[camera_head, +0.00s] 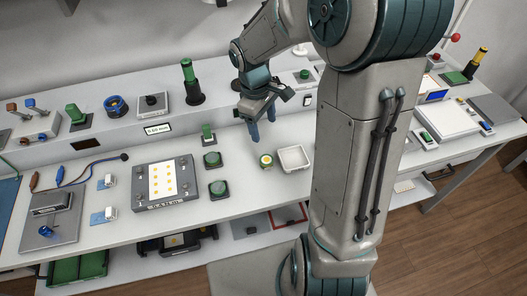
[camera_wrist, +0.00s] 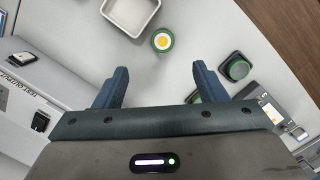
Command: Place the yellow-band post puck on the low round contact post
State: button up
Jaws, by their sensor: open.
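The yellow-band post puck (camera_head: 266,160) looks like a small green round piece with a white-and-yellow top. It stands on the bench beside a white tray, and in the wrist view (camera_wrist: 162,41) it lies just ahead of the gap between my fingers. My gripper (camera_head: 263,127) is open and empty, fingers pointing down, above the bench behind the puck and apart from it. Two low green round posts on dark square bases stand to the left, a nearer one (camera_head: 218,188) and a farther one (camera_head: 212,159). I cannot tell which is the contact post. One also shows in the wrist view (camera_wrist: 236,68).
The white tray (camera_head: 294,158) is close to the puck's right. A grey board (camera_head: 166,183) with yellow dots lies left of the posts. A taller green block (camera_head: 208,132) stands behind them. A raised shelf runs along the back. Bare bench lies in front of the puck.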

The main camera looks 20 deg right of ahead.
jog(key=f, duration=0.2)
send_over(266, 159)
jog(key=f, duration=0.7)
jog(key=shift+w+f, duration=0.1)
jog(key=shift+w, duration=0.1)
jog(key=f, duration=0.2)
jog(key=f+p, duration=0.1)
jog(key=f, duration=0.1)
jog(key=shift+s+a+f, duration=0.1)
jog(key=shift+s+f, duration=0.05)
jog(key=shift+s, duration=0.05)
jog(key=shift+f, duration=0.55)
jog(key=c, duration=1.2)
jog(key=shift+r, duration=0.1)
